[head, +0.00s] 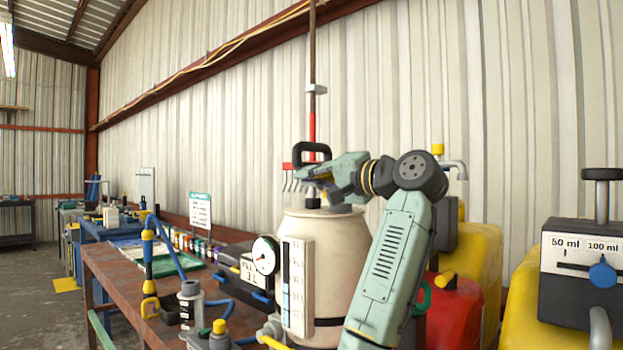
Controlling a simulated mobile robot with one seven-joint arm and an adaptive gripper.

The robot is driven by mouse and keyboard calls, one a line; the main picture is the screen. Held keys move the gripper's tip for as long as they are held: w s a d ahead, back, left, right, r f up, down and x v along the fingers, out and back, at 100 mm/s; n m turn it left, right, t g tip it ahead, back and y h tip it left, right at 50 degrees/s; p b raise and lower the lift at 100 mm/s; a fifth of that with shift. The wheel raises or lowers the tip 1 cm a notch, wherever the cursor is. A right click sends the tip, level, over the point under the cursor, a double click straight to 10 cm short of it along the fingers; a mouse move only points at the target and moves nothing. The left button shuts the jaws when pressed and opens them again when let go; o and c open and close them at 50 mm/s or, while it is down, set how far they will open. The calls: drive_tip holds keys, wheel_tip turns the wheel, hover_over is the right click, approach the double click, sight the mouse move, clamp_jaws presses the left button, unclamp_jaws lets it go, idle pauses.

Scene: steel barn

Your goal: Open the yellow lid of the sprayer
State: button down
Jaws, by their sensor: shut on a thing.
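The sprayer (335,245) is a cream tank with a round gauge and a pale upright scale on its front left. A black loop handle (313,147) shows above the tank. My gripper (312,178) reaches over the tank top from the right. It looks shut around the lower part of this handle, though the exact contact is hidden. A short dark neck (313,203) shows under the fingers. No yellow lid can be made out on the tank top. My arm hides the tank's right side.
A red can (462,312) and yellow containers (482,260) stand close on the right. A dosing unit (580,262) is at the far right. A rusty bench (117,268) at left holds a yellow-and-black hand tool (148,252), bottles and a green tray.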

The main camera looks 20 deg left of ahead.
drive_tip(key=shift+r, duration=0.2)
drive_tip(key=c, duration=1.7)
unclamp_jaws()
drive_tip(key=shift+f, duration=0.1)
drive_tip(key=shift+s+d, duration=0.1)
drive_tip(key=shift+d, duration=0.05)
drive_tip(key=v, duration=1.1)
drive_tip(key=shift+s+d, duration=0.15)
drive_tip(key=shift+d, duration=0.25)
